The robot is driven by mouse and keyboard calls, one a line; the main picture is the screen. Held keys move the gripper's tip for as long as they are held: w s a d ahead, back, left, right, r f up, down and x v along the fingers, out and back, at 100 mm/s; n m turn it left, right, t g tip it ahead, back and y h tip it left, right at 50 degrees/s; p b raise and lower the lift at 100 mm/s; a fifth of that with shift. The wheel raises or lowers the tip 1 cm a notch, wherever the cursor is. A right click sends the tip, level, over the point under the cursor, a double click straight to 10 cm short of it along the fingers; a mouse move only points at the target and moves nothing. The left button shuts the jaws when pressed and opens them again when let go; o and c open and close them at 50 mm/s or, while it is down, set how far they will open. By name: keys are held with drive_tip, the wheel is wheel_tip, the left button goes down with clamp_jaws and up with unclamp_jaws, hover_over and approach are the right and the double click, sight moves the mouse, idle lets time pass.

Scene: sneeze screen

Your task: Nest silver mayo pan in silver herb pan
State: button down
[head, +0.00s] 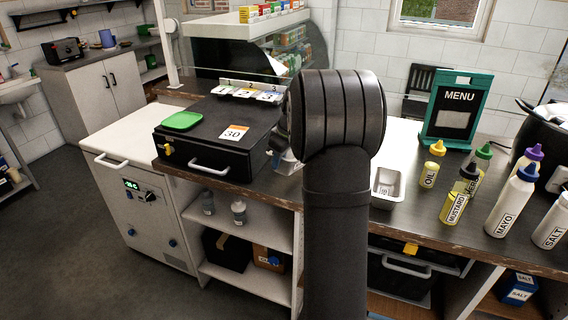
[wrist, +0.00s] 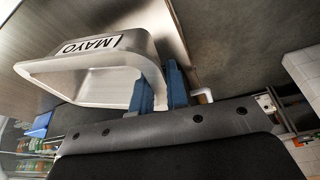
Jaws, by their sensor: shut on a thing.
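The silver mayo pan (wrist: 110,75), with a black-on-white MAYO label, fills the upper left of the wrist view and is tilted. My gripper (wrist: 160,88) has blue fingers shut on the pan's wall at its right end. In the head view, my dark arm covers most of the gripper and the held pan. A silver pan (head: 388,184) stands open and upright on the counter, just right of my arm. Its label is too small to read, so I cannot confirm that it is the herb pan.
Several bottles, including a yellow-capped oil bottle (head: 433,163) and a mayo bottle (head: 508,205), stand on the counter (head: 420,215) right of the silver pan. A green menu board (head: 455,110) stands behind them.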

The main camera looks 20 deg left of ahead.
drive_tip(key=s+d+r+m+t+h, duration=0.1)
drive_tip(key=s+d+r+m+t, duration=0.1)
drive_tip(key=s+r+m, duration=0.4)
drive_tip(key=w+d+n, duration=0.3)
drive_tip(key=d, duration=0.7)
drive_tip(key=w+d+n+y, duration=0.1)
drive_tip(key=w+d+n, duration=0.1)
drive_tip(key=d, duration=0.8)
drive_tip(key=w+d+n, duration=0.3)
drive_tip(key=d, duration=0.7)
drive_tip(key=shift+w+d+n+g, duration=0.15)
drive_tip(key=shift+w+n+g, duration=0.15)
drive_tip(key=shift+w, duration=0.05)
drive_tip(key=shift+r, duration=0.1)
drive_tip(key=shift+w+f+t, duration=0.1)
drive_tip(key=shift+f+t, duration=1.5)
drive_tip(key=shift+f, duration=0.8)
